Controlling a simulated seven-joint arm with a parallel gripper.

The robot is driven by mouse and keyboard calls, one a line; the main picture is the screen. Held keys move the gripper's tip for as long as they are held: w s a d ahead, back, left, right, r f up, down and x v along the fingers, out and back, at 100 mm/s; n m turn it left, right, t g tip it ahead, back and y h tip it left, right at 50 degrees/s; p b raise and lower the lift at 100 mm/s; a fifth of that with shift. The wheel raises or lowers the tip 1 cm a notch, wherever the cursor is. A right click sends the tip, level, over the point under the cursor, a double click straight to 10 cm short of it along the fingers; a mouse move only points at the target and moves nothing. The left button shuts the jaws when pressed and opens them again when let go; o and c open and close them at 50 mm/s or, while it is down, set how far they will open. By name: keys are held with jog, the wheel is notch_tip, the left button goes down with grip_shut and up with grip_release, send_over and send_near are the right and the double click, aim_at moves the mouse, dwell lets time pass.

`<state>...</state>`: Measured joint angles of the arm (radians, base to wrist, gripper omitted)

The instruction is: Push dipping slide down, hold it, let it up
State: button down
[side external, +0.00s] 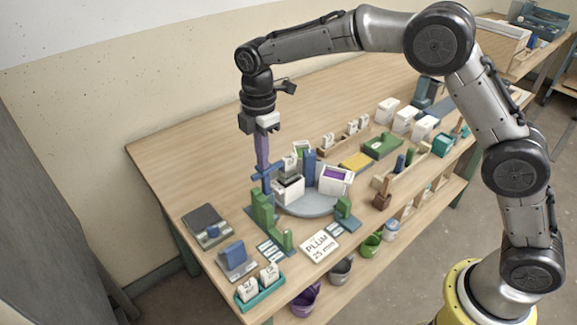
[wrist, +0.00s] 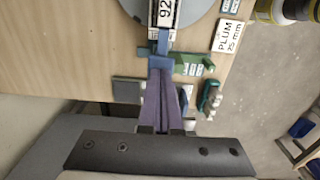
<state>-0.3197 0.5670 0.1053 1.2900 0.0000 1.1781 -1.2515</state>
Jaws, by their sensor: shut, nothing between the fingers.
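My gripper (side external: 263,168) is shut and empty, its long purple fingers pointing straight down. It is above the green dipping stand (side external: 263,210) at the front left of the table. The blue slide (side external: 267,183) stands at the top of that stand, right under my fingertips. In the wrist view my fingertips (wrist: 160,64) meet the blue slide (wrist: 162,42) in the picture; I cannot tell whether they touch or press. The slide's blue arm reaches toward a white piece marked 92 (wrist: 165,13). White buckets stand on the grey turntable (side external: 305,207); one shows purple glaze (side external: 338,174).
A card reading PLUM 25 mm (side external: 320,245) lies in front of the turntable. A grey device (side external: 205,222), a blue block on a plate (side external: 234,256) and a teal tray (side external: 260,289) crowd the left end. Racks and boxes fill the right. The back left tabletop is clear.

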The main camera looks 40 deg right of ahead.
jog(key=shift+f, duration=1.8)
dwell(1.6)
jog(key=shift+r, duration=4.4)
